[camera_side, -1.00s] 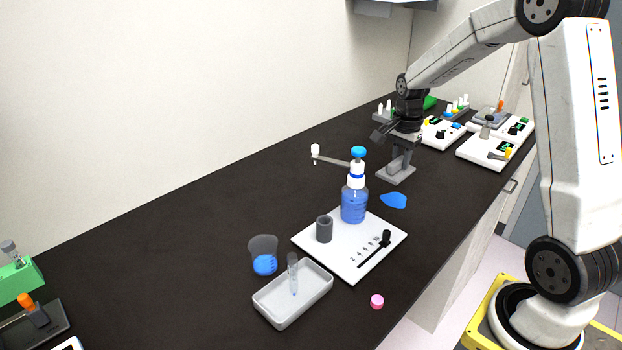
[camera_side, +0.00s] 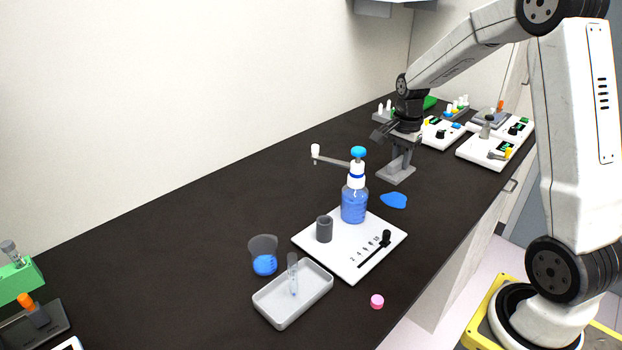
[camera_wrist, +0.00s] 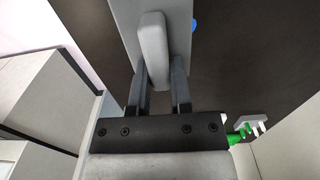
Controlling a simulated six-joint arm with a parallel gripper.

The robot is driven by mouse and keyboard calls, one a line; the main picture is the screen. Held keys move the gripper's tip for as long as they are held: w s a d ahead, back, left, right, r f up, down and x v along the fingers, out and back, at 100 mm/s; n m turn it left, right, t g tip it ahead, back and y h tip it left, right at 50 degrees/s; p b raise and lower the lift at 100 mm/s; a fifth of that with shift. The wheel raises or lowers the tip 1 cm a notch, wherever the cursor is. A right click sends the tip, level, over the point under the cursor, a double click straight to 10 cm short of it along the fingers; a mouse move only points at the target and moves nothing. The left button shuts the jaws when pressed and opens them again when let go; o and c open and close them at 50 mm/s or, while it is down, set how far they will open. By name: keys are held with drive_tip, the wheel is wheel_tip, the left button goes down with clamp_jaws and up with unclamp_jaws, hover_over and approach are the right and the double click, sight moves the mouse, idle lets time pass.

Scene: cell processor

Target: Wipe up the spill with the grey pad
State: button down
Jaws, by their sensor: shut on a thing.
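The blue spill (camera_side: 394,200) lies flat on the dark bench, just right of the blue bottle; a bit of blue also shows at the edge of the wrist view (camera_wrist: 194,26). The grey pad (camera_side: 396,174) has a flat base and an upright handle, and stands at or very near the bench surface behind the spill. My gripper (camera_side: 402,148) points down and is shut on the pad's handle, which also shows between the fingers in the wrist view (camera_wrist: 152,50). The pad is apart from the spill in the side view. Whether its underside touches the bench is hard to tell.
A blue pump bottle (camera_side: 354,204) with a side arm stands on a white plate (camera_side: 352,268) in front of the spill. A beaker (camera_side: 263,255), a white tray (camera_side: 293,293) and a pink cap (camera_side: 377,301) are nearer. Several devices (camera_side: 488,150) stand behind.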

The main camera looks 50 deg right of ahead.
drive_tip(key=w+d+f, duration=0.2)
drive_tip(key=d+f, duration=0.1)
drive_tip(key=d, duration=0.3)
drive_tip(key=shift+w+d, duration=0.15)
drive_tip(key=shift+d, duration=0.15)
drive_tip(key=shift+f, duration=0.15)
drive_tip(key=shift+f, duration=2.85)
drive_tip(key=shift+a+n, duration=0.1)
drive_tip(key=shift+n, duration=0.2)
